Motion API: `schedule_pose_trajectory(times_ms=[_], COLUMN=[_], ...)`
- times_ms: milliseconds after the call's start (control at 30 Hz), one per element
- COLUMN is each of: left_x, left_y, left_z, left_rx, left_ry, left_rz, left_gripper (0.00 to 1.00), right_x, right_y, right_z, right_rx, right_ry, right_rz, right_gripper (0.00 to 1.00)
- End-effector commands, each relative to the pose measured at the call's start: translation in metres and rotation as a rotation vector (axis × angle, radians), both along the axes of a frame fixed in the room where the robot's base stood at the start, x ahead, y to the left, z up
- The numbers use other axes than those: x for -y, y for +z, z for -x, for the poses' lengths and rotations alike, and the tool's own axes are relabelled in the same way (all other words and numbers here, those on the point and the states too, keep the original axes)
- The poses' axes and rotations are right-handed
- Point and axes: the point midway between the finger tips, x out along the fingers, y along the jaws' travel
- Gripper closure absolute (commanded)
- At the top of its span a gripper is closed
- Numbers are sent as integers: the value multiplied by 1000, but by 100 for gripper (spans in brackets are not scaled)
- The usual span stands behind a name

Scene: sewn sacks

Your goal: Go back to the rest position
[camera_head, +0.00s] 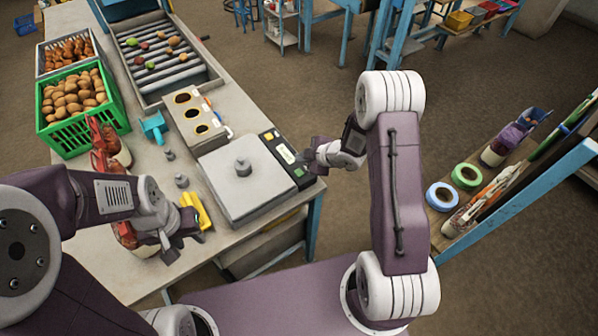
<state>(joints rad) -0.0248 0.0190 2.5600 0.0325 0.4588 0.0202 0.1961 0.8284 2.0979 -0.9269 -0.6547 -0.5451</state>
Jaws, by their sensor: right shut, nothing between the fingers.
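My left gripper (172,250) is over the near left part of the table, with its fingers pointing down toward the front edge. Its fingers are small and dark here, and I cannot tell whether they are open or shut. My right gripper (312,152) is shut and empty, beside the display end of the scale (228,190). A red mesh sack (103,140) stands by the green crate. Another red sack (125,237) is partly hidden behind my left wrist. A yellow object (197,210) lies close to my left gripper.
The table (95,262) holds a green crate (85,118) of brown produce, a roller tray (165,55), a box with three holes (195,118), a blue scoop (153,127) and small metal weights (181,180). A side shelf (470,225) with tape rolls is at the right.

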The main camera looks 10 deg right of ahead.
Motion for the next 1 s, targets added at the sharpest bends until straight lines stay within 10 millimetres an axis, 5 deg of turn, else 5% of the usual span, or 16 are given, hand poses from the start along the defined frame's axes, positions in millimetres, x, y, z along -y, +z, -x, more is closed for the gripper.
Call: schedule_pose_trajectory(times_ms=[467, 667, 767, 1000], left_x=[0, 0, 0, 0], left_y=[-11, -60, -81, -91], left_z=[0, 0, 0, 0], left_rx=[0, 0, 0, 0], left_ry=[0, 0, 0, 0], left_rz=[0, 0, 0, 0], left_gripper=[64, 64, 64, 64], right_x=[-6, -28, -8, 26], right_y=[-3, 62, 69, 22], right_z=[-4, -20, 10, 155], right_rx=[17, 180, 82, -444], right_ry=[15, -33, -276, -936], right_rz=[3, 30, 6, -155], right_gripper=[100, 100, 100, 100])
